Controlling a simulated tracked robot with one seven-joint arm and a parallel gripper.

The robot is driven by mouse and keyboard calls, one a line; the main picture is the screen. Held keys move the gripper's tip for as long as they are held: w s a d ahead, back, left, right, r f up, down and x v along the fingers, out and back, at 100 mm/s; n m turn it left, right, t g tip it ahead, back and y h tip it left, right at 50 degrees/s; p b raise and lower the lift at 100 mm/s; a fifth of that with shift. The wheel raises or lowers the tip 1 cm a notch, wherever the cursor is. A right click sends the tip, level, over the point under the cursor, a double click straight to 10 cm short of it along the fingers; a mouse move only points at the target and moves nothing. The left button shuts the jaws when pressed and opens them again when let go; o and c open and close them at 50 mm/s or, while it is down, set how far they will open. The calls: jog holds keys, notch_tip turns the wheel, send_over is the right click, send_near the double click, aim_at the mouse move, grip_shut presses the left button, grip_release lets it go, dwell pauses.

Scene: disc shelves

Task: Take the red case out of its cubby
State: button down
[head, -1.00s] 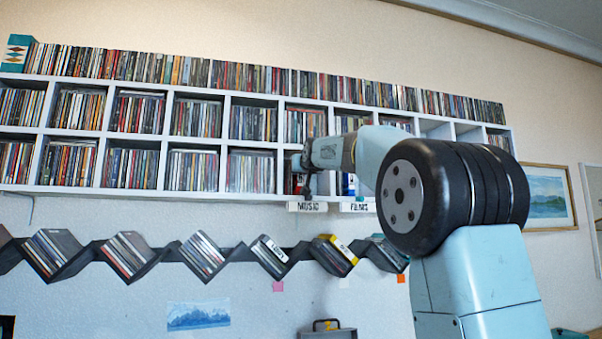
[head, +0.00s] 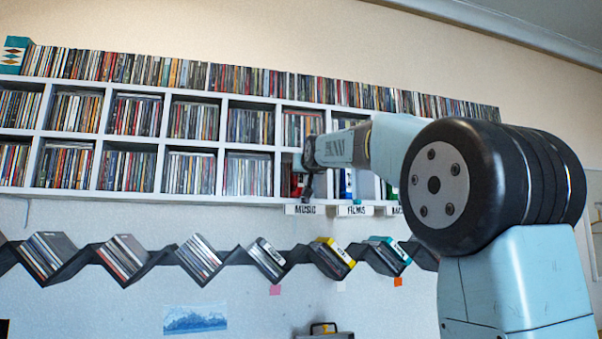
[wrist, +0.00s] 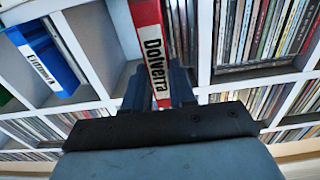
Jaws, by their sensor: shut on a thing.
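The red case (wrist: 146,22), with a white label reading "Dotverra" (wrist: 154,62), stands between the two fingers of my gripper (wrist: 157,92) in the wrist view. The fingers are shut on its near end. The rest of the case runs away from me between the cubby walls; how far it sits inside is hard to tell. In the head view my gripper (head: 307,186) is at the cubby above the MUSIC sign (head: 305,210), and a bit of red shows beside it. My wrist hides most of that cubby.
A blue case (wrist: 45,55) stands in the neighbouring cubby, past a white divider (wrist: 92,45). Packed discs (wrist: 265,30) fill the cubby on the other side. The FILMS sign (head: 355,210) hangs close by. A zigzag rack (head: 220,258) of cases is below.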

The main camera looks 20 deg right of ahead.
jog(key=s, duration=1.2)
jog(key=shift+s, duration=0.2)
dwell(1.3)
